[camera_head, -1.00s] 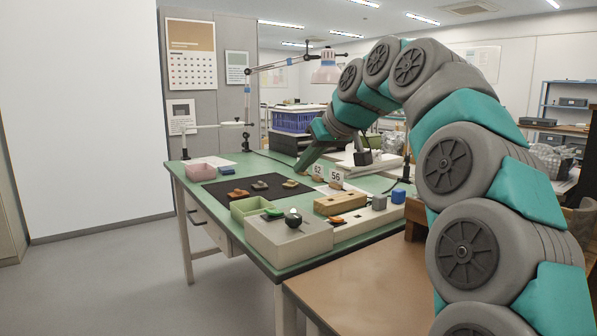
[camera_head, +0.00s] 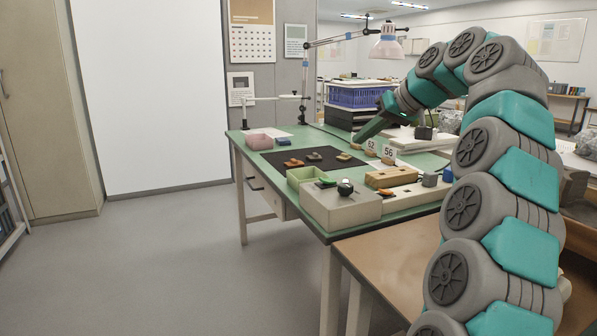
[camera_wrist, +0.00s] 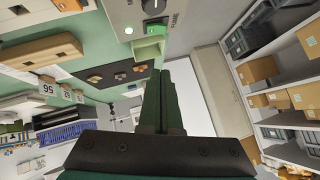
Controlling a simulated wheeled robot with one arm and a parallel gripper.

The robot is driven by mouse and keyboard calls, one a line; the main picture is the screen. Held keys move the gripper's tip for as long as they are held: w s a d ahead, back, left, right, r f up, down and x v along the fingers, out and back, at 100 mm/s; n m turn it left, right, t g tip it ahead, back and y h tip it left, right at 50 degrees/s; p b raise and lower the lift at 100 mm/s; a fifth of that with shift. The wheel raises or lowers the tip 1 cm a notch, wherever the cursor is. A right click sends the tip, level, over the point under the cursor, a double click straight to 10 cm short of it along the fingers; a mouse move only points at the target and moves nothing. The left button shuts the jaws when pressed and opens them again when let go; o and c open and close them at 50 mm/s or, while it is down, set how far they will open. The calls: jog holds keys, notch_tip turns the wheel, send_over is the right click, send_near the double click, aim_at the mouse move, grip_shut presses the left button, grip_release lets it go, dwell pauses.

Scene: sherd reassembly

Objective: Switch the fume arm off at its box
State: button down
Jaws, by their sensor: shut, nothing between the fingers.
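The beige control box (camera_head: 340,208) stands at the near corner of the green bench, with a black knob (camera_head: 345,187) and a green switch (camera_head: 326,182) on top. In the wrist view the box (camera_wrist: 122,12) is at the top edge, with its knob (camera_wrist: 153,5), green switch (camera_wrist: 157,28) and a small white light (camera_wrist: 129,31). A jointed arm with a pale hood (camera_head: 387,43), perhaps the fume arm, stands at the back of the bench. My gripper (camera_head: 360,138) is shut and empty, over the bench beyond the box; its fingers (camera_wrist: 161,76) also show in the wrist view.
A black mat (camera_head: 325,164) with several sherds, a pink tub (camera_head: 259,141), a green tray (camera_head: 298,176), a wooden block (camera_head: 391,177) and number cards (camera_head: 389,153) lie on the bench. A brown table (camera_head: 385,250) adjoins it. Floor at left (camera_head: 160,260) is clear.

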jog(key=shift+d+f, duration=0.1)
dwell(0.4)
send_over(323, 179)
jog(key=s+d, duration=0.1)
jog(key=d, duration=0.2)
notch_tip(323, 179, down, 7)
jog(key=shift+f, duration=0.1)
jog(key=shift+s+a+f, duration=0.15)
jog(key=shift+a+f, duration=0.1)
jog(key=shift+f, duration=0.55)
jog(key=shift+s+a+f, duration=0.15)
jog(key=shift+a+f, duration=0.1)
jog(key=shift+f, duration=0.5)
jog(key=shift+f, duration=0.1)
